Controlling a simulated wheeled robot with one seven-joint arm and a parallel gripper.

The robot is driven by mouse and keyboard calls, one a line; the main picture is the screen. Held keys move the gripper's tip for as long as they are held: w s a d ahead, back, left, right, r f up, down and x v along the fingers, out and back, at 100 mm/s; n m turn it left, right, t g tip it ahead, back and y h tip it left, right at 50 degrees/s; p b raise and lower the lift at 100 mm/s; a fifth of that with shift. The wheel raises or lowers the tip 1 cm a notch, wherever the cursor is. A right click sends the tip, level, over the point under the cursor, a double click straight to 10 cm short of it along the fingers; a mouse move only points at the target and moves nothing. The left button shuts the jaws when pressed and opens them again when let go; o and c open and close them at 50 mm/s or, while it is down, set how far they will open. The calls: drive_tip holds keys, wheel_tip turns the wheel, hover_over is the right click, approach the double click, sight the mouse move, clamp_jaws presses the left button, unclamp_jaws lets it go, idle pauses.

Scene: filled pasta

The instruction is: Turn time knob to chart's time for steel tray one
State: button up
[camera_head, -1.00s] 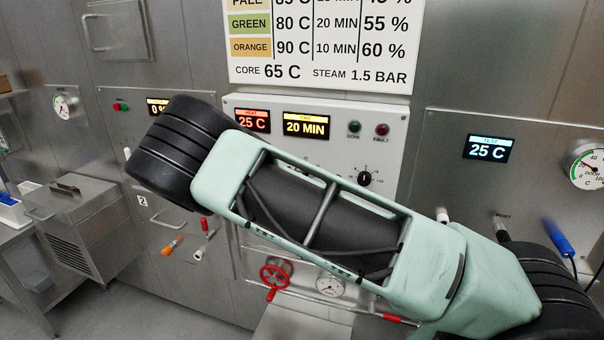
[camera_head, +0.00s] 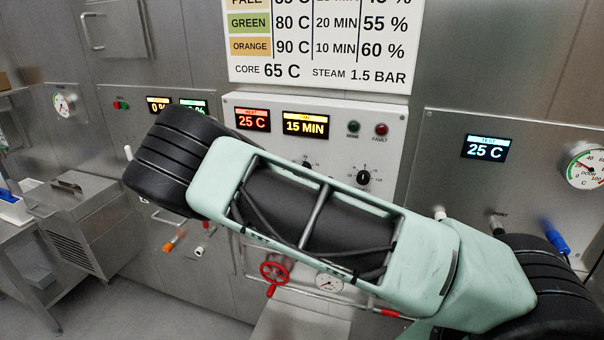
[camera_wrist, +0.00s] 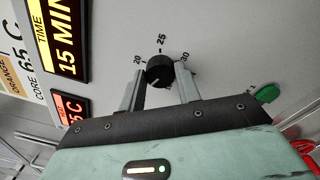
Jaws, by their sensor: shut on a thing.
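The time knob (camera_wrist: 159,71) is a black dial with 20, 25 and 30 printed around it. In the wrist view my gripper (camera_wrist: 160,84) has one finger at each side of it and is shut on it. The time display reads 15 MIN in the head view (camera_head: 305,123) and shows cut off in the wrist view (camera_wrist: 58,38). The wall chart (camera_head: 320,45) lists green as 80 C, 20 MIN, 55 % and orange as 90 C, 10 MIN, 60 %. Its pale row is cut off at the top. My arm hides my gripper in the head view. No steel tray is identifiable.
Another black knob (camera_head: 363,178) is right of the time knob on the white panel. The temperature display (camera_head: 252,120) reads 25 C. A green button (camera_wrist: 266,93) lies near my gripper. A red valve wheel (camera_head: 274,272) and gauge (camera_head: 329,282) are lower down.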

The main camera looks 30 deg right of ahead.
idle(0.4)
drive_tip(key=o, duration=1)
drive_tip(key=b+v, duration=0.5)
drive_tip(key=v, duration=1.2)
drive_tip(key=shift+s+a+f+b, duration=0.1)
drive_tip(key=shift+a+b, duration=0.1)
drive_tip(key=shift+b, duration=0.2)
